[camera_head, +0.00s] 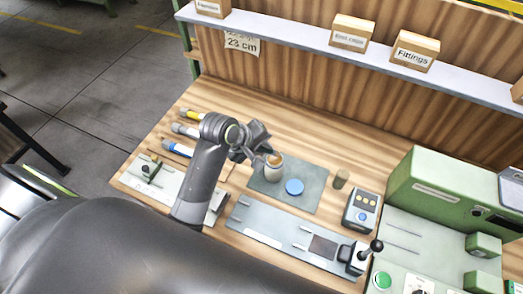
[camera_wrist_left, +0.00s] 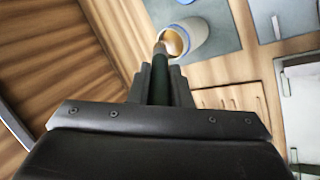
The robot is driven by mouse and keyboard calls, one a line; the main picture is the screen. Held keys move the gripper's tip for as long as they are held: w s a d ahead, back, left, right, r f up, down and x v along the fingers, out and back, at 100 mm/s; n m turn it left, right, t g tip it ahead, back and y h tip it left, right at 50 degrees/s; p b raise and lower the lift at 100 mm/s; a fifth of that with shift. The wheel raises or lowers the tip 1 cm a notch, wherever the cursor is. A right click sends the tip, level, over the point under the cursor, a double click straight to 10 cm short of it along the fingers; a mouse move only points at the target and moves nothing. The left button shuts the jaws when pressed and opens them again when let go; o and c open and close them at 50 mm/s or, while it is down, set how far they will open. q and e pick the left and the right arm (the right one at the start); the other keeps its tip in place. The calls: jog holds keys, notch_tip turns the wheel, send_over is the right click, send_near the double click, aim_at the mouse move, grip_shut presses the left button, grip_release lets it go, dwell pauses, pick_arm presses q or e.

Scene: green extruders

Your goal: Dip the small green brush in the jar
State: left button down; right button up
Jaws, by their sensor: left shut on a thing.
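The jar (camera_head: 274,174) is a small pale pot with a blue band and tan contents, standing open on a grey-green mat (camera_head: 312,172). It also shows in the left wrist view (camera_wrist_left: 191,43). A round blue lid (camera_head: 294,187) lies beside it. My left gripper (camera_head: 262,153) is just above and behind the jar. In the left wrist view it is shut on the small green brush (camera_wrist_left: 160,76), whose dark green handle runs between the fingers. The brush tip overlaps the jar's mouth; whether it touches the contents I cannot tell. My right gripper is not in view.
Several coloured-band tools (camera_head: 186,130) lie at the left. A grey fixture plate (camera_head: 265,228) lies in front, with a black-knobbed lever (camera_head: 375,246). A small device with buttons (camera_head: 361,211) and a green machine (camera_head: 440,190) stand right. A shelf (camera_head: 300,36) runs above.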

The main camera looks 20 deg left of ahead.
pick_arm(q)
jog(key=shift+r, duration=2.15)
